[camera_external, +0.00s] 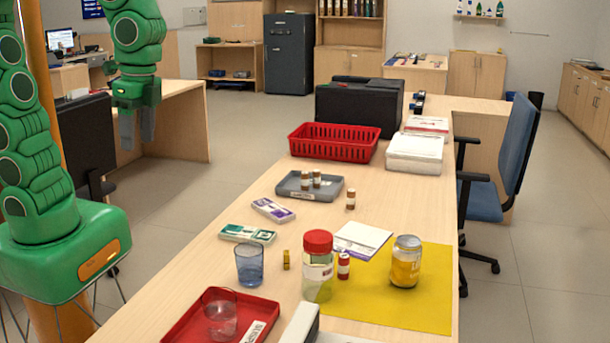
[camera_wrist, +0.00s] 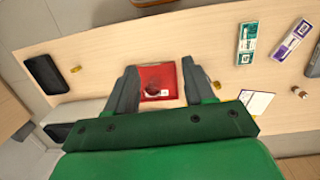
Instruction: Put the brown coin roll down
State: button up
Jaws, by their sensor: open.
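A brown roll (camera_wrist: 300,92) also shows at the right of the wrist view. My gripper (camera_external: 137,132) is open and hangs fingers down, high at the left, apart from the coin rolls. In the wrist view my gripper (camera_wrist: 160,76) has nothing between its fingers; the red tray shows beyond them.

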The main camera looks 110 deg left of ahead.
jog(key=s+d+f, duration=0.1)
jog(key=s+d, duration=0.1)
jog(key=s, duration=0.4)
jog(key=s+d+f, duration=0.1)
jog(key=s+d, duration=0.1)
jog(key=s, duration=0.5)
jog(key=shift+d+f, duration=0.3)
jog(key=shift+f, duration=0.05)
